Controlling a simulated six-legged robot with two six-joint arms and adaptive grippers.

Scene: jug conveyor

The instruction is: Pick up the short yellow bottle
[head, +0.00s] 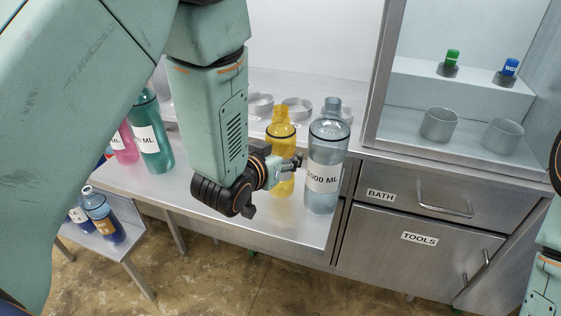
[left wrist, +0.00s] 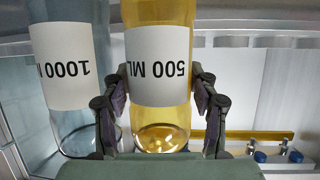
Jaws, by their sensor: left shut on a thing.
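The short yellow bottle (head: 281,130) stands upright at the right end of the metal counter in the head view. In the left wrist view the yellow bottle (left wrist: 160,115) appears upside down with a 500 ML label. My left gripper (head: 288,166) is shut on it, one finger on each side of its body at the label. The arm comes from the left and the gripper partly hides the bottle's lower body. My right gripper is outside the view; only part of my right arm shows at the right edge.
A taller clear blue 1000 ML bottle (head: 325,150) stands close to the right of the yellow one. A teal bottle (head: 153,140) and a pink bottle (head: 125,145) stand at left. Blue bottles (head: 103,215) sit on a lower shelf. A cabinet (head: 420,240) borders the counter at right.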

